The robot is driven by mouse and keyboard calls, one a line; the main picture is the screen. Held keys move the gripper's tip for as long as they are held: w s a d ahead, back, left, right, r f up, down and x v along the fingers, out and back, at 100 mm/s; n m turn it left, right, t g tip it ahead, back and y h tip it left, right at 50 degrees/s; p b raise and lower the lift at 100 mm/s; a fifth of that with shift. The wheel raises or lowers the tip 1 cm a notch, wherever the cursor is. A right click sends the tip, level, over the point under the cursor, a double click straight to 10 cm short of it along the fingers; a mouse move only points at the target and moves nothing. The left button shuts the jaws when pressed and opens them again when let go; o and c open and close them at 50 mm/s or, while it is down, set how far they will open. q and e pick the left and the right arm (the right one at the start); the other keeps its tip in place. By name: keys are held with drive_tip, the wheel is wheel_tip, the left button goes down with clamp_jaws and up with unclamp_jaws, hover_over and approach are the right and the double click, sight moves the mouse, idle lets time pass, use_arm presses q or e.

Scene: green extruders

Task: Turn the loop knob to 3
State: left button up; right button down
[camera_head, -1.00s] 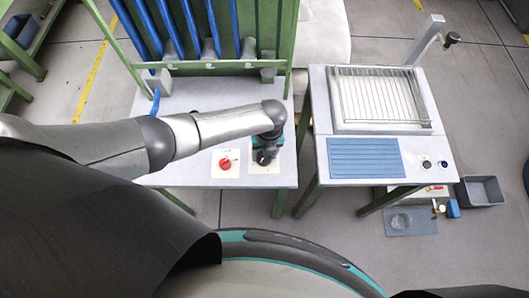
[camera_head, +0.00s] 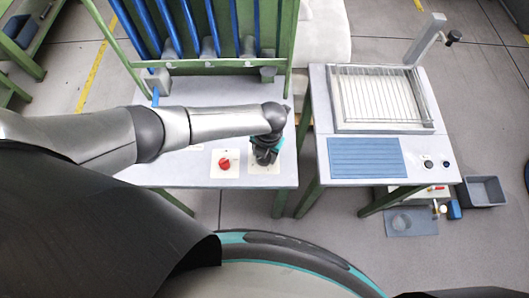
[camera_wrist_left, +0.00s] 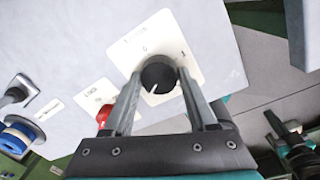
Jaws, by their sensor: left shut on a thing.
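A round black knob (camera_wrist_left: 157,72) sits on a white label plate (camera_wrist_left: 180,50) in the left wrist view. A pale line on it points towards the lower edge of the picture. The plate's small markings are too blurred to read. My left gripper (camera_wrist_left: 160,82) has one finger on each side of the knob and is shut on it. In the head view my left gripper (camera_head: 264,157) hides the knob and points down over its plate.
A red knob (camera_head: 225,163) on its own white plate is close to the left of my gripper. A green frame with blue tubes (camera_head: 208,45) stands at the table's back. A second table with a wire rack (camera_head: 380,98) and blue mat (camera_head: 365,158) stands to the right.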

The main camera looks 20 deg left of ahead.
sight(267, 158)
idle(0.4)
use_arm(q)
drive_tip(key=o, duration=1.4)
drive_tip(key=shift+c, duration=0.2)
drive_tip(key=shift+r, duration=0.1)
wheel_tip(267, 158, up, 15)
drive_tip(key=d+p, duration=0.1)
drive_tip(key=p, duration=0.2)
drive_tip(key=shift+s, duration=0.15)
drive_tip(key=shift+s, duration=0.1)
